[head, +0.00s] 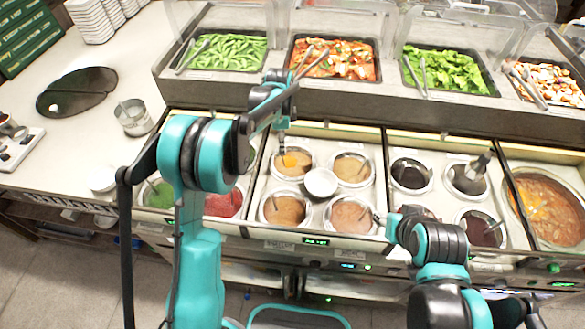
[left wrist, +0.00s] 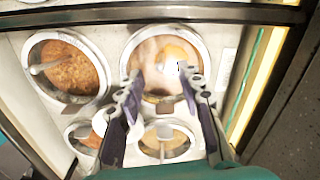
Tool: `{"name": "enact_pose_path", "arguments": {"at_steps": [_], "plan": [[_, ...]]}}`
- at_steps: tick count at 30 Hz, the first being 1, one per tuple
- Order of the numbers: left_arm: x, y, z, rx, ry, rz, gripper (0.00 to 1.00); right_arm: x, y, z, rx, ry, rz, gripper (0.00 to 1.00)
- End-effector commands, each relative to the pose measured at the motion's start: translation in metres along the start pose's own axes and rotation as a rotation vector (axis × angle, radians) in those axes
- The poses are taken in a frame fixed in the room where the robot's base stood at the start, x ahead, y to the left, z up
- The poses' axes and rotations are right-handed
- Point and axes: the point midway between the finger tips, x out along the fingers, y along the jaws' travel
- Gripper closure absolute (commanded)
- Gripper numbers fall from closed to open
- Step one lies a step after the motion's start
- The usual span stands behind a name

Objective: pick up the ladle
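My left gripper (head: 283,150) reaches down over the far left well of the middle group, where a small orange-yellow patch (head: 290,161) shows. In the left wrist view its two fingers (left wrist: 160,88) are apart with nothing held between them. Beyond the fingertips is a well of creamy sauce (left wrist: 152,72) with an orange patch and a small pale piece that may be a ladle end. A ladle handle (left wrist: 48,67) lies over the brown, chunky well, and another (left wrist: 161,142) stands in a lower well. My right arm comes in at lower right; I cannot make out its gripper.
A white bowl (head: 320,183) sits between the four middle wells. Trays of food, such as green beans (head: 230,52), stand behind under clear guards. A metal pot (head: 133,117) is on the left counter. A dark metallic object (head: 480,162) leans over a right-hand well.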

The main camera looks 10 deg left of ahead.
Motion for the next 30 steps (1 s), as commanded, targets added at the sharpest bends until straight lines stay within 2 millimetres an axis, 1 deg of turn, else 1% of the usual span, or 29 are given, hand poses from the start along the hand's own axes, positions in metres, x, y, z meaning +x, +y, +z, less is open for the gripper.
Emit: {"name": "enact_pose_path", "arguments": {"at_steps": [1,8,12,15,17,22,23,24,27,30], "plan": [[0.009,0.000,0.000,0.000,0.000,0.000,0.64,0.004,0.000,0.003,0.000,0.000,0.000,0.60],[0.031,-0.001,-0.001,-0.002,0.000,-0.001,0.64,0.012,0.000,0.009,0.000,0.000,0.000,0.60],[0.055,-0.002,-0.002,-0.003,0.000,-0.001,0.64,0.022,0.000,0.016,0.000,0.000,0.000,0.60],[0.067,-0.001,-0.002,-0.003,0.000,-0.002,0.64,0.025,0.000,0.018,0.000,0.000,0.000,0.60],[0.069,-0.001,-0.002,-0.003,0.000,-0.003,0.64,0.026,0.000,0.018,0.000,0.000,0.000,0.60],[0.068,-0.001,-0.002,-0.003,0.000,-0.003,0.64,0.025,0.000,0.017,0.000,0.000,0.000,0.60],[0.068,-0.001,-0.002,-0.003,0.000,-0.003,0.66,0.024,0.000,0.017,0.000,0.000,0.000,0.60],[0.068,-0.001,-0.002,-0.003,0.000,-0.003,0.77,0.024,0.000,0.017,0.000,0.000,0.000,0.60],[0.068,-0.001,-0.002,-0.003,0.000,-0.003,1.00,0.024,0.000,0.017,0.000,0.000,0.000,0.60],[0.068,-0.001,-0.002,-0.004,0.000,-0.003,1.00,0.025,0.000,0.017,0.000,0.000,0.000,0.60]]}}
